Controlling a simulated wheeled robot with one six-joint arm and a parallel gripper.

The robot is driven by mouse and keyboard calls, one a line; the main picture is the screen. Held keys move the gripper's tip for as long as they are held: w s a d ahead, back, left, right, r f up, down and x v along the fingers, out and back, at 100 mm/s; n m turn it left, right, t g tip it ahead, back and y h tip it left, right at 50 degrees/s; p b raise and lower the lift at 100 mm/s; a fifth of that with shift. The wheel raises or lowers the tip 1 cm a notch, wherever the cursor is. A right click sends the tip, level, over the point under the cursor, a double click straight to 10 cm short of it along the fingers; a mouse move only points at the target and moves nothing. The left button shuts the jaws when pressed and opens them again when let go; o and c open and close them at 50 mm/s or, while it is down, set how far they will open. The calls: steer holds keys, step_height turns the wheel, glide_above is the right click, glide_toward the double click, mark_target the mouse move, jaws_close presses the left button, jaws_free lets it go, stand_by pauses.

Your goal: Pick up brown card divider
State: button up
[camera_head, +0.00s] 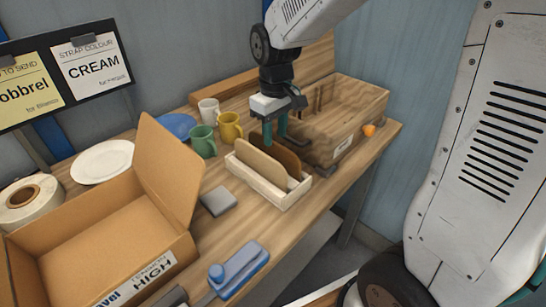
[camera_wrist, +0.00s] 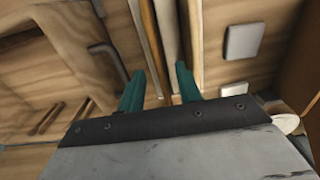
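The brown card divider (camera_head: 287,155) stands on edge in a small pale wooden tray (camera_head: 285,200), partly hidden behind a lighter tan card (camera_head: 260,167). My gripper (camera_head: 275,136) has teal fingers pointing down at the far end of the tray. In the wrist view my gripper (camera_wrist: 160,78) is open, its fingers well apart. The brown divider (camera_wrist: 151,40) runs lengthwise toward the gap between them, nearer the left finger. The tan card (camera_wrist: 192,35) shows on the right. Whether a finger touches the divider cannot be told.
A large wooden crate (camera_head: 345,135) stands close on the right of my gripper. Green (camera_head: 203,141) and yellow (camera_head: 230,127) mugs stand left of it. An open cardboard box (camera_head: 95,220), a grey block (camera_head: 218,201) and a blue tape dispenser (camera_head: 240,268) are nearer.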

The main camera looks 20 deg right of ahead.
mark_target(273, 148)
steer(key=f, duration=0.6)
steer(key=shift+w+a+f, duration=0.1)
steer(key=shift+w, duration=0.3)
jaws_close()
